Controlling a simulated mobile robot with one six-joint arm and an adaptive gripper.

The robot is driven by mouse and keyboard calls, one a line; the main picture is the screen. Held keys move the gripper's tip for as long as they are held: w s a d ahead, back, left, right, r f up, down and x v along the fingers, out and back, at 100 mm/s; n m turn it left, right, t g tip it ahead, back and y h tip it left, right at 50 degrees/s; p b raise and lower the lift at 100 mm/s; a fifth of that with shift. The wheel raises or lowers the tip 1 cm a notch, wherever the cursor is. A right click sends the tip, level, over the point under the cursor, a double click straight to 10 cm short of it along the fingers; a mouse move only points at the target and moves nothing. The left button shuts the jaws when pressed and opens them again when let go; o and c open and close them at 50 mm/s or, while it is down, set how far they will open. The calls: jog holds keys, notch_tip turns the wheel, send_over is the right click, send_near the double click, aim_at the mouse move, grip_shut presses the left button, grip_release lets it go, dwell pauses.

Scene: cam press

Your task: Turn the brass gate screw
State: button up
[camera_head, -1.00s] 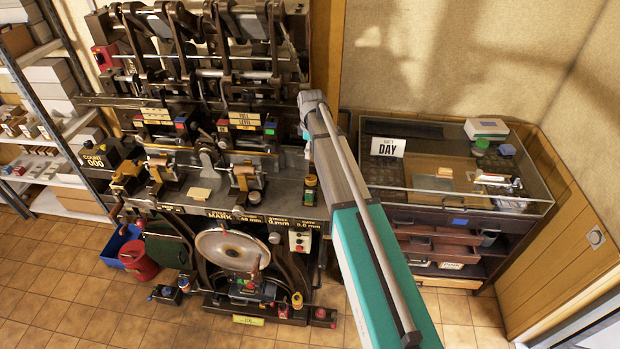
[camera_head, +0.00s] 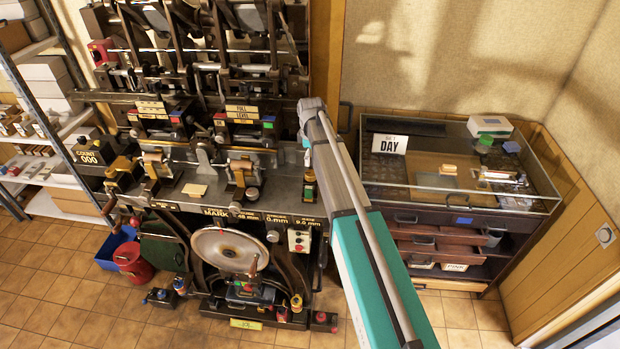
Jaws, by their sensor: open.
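The dark press (camera_head: 285,180) stands at the left of the head view, with brass-coloured fittings on its bench, one at the middle (camera_head: 241,168) and one at the left (camera_head: 122,170). I cannot tell which small brass part is the gate screw. My arm reaches up from the bottom right, and its grey joint is in front of the press's right side. My gripper does not show; the fingers are hidden or out of frame.
A shelf rack (camera_head: 50,205) is at the left. A red bucket (camera_head: 135,265) and a blue bin (camera_head: 108,258) are on the tiled floor. Open floor lies in front.

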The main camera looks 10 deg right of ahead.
aim_at(311, 173)
jog(key=shift+f+b, duration=3.5)
jog(key=shift+f, duration=0.35)
jog(key=shift+c, duration=0.2)
jog(key=c, duration=1.1)
jog(key=shift+m, duration=0.5)
jog(key=m, duration=2)
jog(key=shift+m, duration=0.4)
